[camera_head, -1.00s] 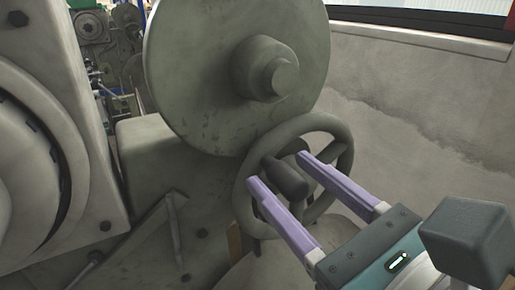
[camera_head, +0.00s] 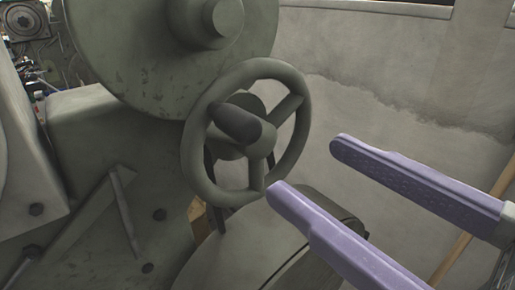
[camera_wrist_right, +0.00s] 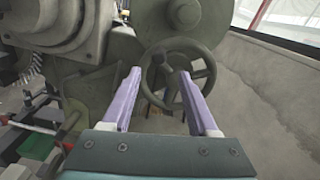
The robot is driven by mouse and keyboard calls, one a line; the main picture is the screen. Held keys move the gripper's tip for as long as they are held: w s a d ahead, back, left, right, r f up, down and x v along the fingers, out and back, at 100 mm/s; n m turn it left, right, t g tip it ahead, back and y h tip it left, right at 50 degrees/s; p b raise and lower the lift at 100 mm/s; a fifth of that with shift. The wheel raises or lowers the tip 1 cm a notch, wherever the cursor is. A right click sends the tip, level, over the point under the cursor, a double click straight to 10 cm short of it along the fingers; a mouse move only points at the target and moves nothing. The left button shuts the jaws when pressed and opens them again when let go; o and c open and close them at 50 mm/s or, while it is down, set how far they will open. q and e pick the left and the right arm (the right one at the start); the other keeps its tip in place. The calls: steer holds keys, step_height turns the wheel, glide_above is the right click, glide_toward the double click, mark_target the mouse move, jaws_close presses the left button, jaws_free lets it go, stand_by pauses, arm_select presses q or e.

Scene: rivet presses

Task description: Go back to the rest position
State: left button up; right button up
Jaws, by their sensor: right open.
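My right gripper (camera_head: 308,170) is open and empty at the lower right of the head view, with two purple fingers. It is apart from the grey-green handwheel (camera_head: 290,82), which stands to the left of the fingers on the press. The handwheel has spokes and a stubby knob on its hub. In the right wrist view the gripper (camera_wrist_right: 157,75) points at the handwheel (camera_wrist_right: 205,54), which shows between and beyond its two fingers. My left gripper is not in view.
A large round disc (camera_head: 150,60) is above the handwheel. The press body (camera_head: 90,130) fills the left. A rounded metal part (camera_head: 250,235) is below the wheel. A stained concrete wall (camera_head: 400,70) stands behind. In the wrist view a green bin (camera_wrist_right: 38,146) is at lower left.

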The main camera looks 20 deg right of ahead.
stand_by(0.4)
steer(key=s+a+f+n+g+y, duration=0.1)
steer(key=a+f+n+g+y, duration=0.15)
steer(key=n, duration=0.75)
steer(key=s+a+f+n+g+y, duration=0.15)
steer(key=a+n+g, duration=0.25)
steer(key=n, duration=0.6)
steer(key=s+d+f+n+g+h, duration=0.5)
steer(key=d+f+n+g+h, duration=0.2)
steer(key=d+f+n+h, duration=0.45)
step_height(320, 180, up, 22)
steer(key=d+y+p, duration=0.1)
steer(key=d+p, duration=0.1)
steer(key=p, duration=2)
steer(key=shift+s+f, duration=0.15)
steer(key=shift+f, duration=0.1)
steer(key=shift+d+n+y, duration=0.1)
steer(key=shift+n+y, duration=0.15)
